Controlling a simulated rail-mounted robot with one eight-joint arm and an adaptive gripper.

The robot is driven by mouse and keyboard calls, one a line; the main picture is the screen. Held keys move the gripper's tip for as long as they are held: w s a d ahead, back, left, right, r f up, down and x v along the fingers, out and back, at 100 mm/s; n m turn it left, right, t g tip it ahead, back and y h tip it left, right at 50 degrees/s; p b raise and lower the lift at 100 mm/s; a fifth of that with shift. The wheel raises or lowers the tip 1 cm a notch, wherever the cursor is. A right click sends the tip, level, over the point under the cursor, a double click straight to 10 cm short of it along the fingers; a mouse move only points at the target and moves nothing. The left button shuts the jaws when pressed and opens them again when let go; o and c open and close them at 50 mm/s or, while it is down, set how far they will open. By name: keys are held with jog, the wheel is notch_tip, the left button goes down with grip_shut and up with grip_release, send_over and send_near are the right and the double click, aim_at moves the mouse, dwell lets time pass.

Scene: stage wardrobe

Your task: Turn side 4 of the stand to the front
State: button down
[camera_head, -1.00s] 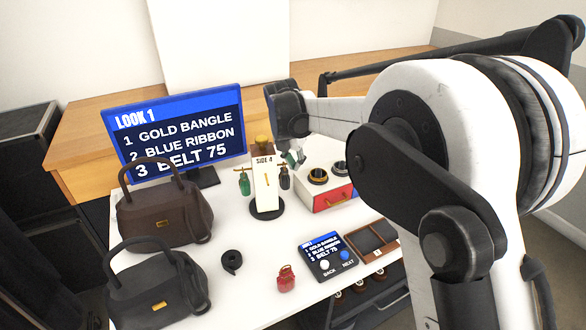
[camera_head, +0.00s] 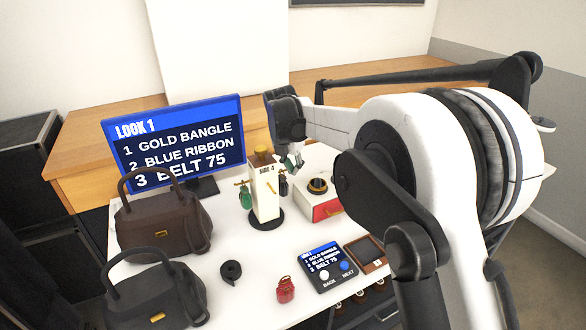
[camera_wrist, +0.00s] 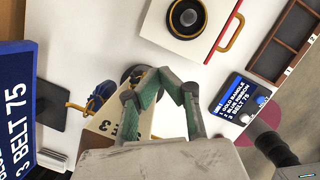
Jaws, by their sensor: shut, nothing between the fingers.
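The stand (camera_head: 266,196) is a cream upright block with a yellow knob on top and a round black base (camera_head: 267,222), in the middle of the white table. Its face marked SIDE 4 points toward the head camera, turned a little. A green item (camera_head: 246,196) hangs at its left, and a dark item shows at its right, partly behind my gripper. In the wrist view the stand (camera_wrist: 104,127) shows a label ending in 3, with a blue item (camera_wrist: 100,97) beside it. My gripper (camera_head: 293,163) is shut and empty, close at the stand's right; contact is unclear.
A white box with a red drawer (camera_head: 327,210) stands right of the stand. A control pad (camera_head: 327,262) and a wooden tray (camera_head: 366,254) lie in front. A screen (camera_head: 178,140) and two handbags (camera_head: 163,218) are left. A black roll (camera_head: 231,270) and red bag (camera_head: 286,291) are nearby.

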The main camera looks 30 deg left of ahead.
jog(key=s+d+r, duration=0.3)
jog(key=d+r, duration=0.3)
jog(key=r, duration=0.3)
jog(key=s+d+r+m+t, duration=0.1)
jog(key=s+d+r+m, duration=0.15)
jog(key=d+m, duration=0.6)
jog(key=s+d+r+m, duration=0.1)
jog(key=d+r+m, duration=0.25)
jog(key=d, duration=0.95)
jog(key=s+d+r+m+t, duration=0.1)
jog(key=d+r+m, duration=0.3)
jog(key=d, duration=0.7)
jog(key=s+d+f+m+t, duration=0.1)
jog(key=s+d+f+m, duration=0.3)
jog(key=s+d+m, duration=0.6)
jog(key=s+d+f+m+t, duration=0.1)
jog(key=s+d+f+m, duration=0.4)
jog(key=s+d+m, duration=0.4)
jog(key=d+m, duration=0.1)
jog(key=d, duration=0.1)
jog(key=shift+s+d, duration=0.35)
jog(key=shift+s, duration=0.05)
